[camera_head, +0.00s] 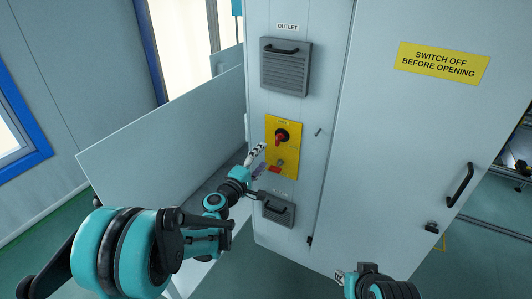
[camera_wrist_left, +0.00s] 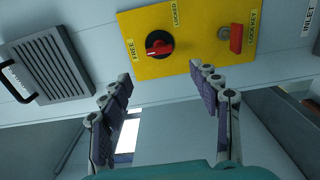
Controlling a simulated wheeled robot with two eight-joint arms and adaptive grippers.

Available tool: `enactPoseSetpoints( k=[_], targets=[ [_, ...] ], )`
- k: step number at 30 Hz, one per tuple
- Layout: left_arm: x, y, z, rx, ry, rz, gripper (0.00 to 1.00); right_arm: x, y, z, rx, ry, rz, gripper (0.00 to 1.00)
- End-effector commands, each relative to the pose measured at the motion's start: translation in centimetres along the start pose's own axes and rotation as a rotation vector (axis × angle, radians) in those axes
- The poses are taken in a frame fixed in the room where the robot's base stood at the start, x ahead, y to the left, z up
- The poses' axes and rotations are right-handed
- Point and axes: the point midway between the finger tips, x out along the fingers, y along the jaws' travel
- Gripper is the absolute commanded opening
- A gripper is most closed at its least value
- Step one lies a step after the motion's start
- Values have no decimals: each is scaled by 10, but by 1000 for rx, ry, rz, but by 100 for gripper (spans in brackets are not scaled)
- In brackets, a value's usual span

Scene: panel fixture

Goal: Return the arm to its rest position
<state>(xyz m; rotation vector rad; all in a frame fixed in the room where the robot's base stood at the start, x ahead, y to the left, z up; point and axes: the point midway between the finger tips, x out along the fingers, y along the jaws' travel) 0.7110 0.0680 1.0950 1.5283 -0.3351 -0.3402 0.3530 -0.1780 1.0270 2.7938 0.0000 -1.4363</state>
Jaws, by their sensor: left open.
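My left gripper (camera_head: 259,158) is open and empty in front of the grey cabinet. In the left wrist view its two fingers (camera_wrist_left: 161,72) stand wide apart, with nothing between them. Beyond the fingertips is a yellow plate (camera_head: 289,130) with a black and red rotary knob (camera_head: 282,136); the knob also shows in the wrist view (camera_wrist_left: 158,45), between the words FREE and LOCKED. A red lock key (camera_wrist_left: 236,39) sits beside it on the plate. My right gripper (camera_head: 340,277) is only partly in view at the bottom edge, and its jaws cannot be made out.
The cabinet has an outlet vent (camera_head: 285,70) above the plate and an inlet vent (camera_head: 278,211) below it. The cabinet door (camera_head: 420,130) carries a yellow warning sign (camera_head: 443,63) and a black handle (camera_head: 460,185).

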Motion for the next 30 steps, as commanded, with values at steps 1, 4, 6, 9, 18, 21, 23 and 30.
enactPoseSetpoints(
  k=[1,4,6,9,18,21,23,30],
  targets=[
    [-2,0,0,0,0,0,62,0,0,0,0,0,0,28],
    [-3,0,0,0,-1,0,62,0,0,0,0,0,0,28],
    [-2,0,0,0,-1,0,62,0,0,0,0,0,0,28],
    [-2,0,0,0,0,0,62,0,0,0,0,0,0,28],
    [-14,10,11,75,-26,-35,62,0,0,0,0,0,0,28],
    [-35,20,29,199,-71,-97,62,0,0,0,0,0,0,28],
    [-54,24,41,294,-105,-150,62,0,0,0,0,0,0,28],
    [-151,9,74,672,-240,-413,62,0,0,0,0,0,0,28]
  ],
)
